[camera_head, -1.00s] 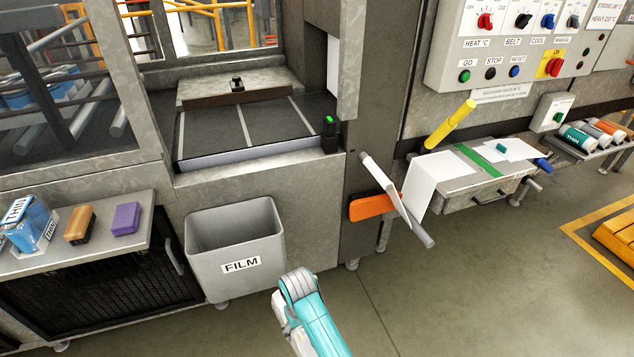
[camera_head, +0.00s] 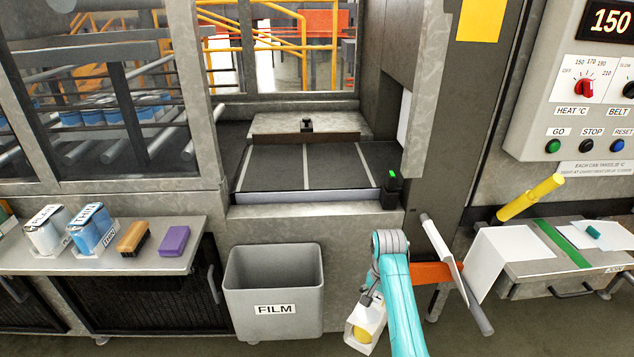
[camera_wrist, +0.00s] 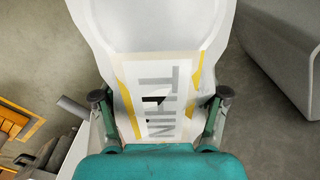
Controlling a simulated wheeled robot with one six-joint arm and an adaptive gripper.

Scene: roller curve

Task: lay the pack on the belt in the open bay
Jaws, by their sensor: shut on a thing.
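The white pack (camera_wrist: 150,30) has a label reading THIN with yellow edges. It fills the middle of the wrist view between the two fingers of my gripper (camera_wrist: 160,96), which is shut on it. In the head view, the pack (camera_head: 352,340) shows partly beside my teal arm, low in front of the machine and right of the film bin. The open bay has a dark belt (camera_head: 275,168) with pale cross lines. The belt's visible surface is bare, and my gripper and the pack are below and in front of it.
A grey bin marked FILM (camera_head: 275,280) stands below the bay. A post with a green light (camera_head: 391,190) stands at the bay's right front corner. Right of my arm are an orange paddle (camera_head: 436,273) and a white sheet (camera_head: 500,260).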

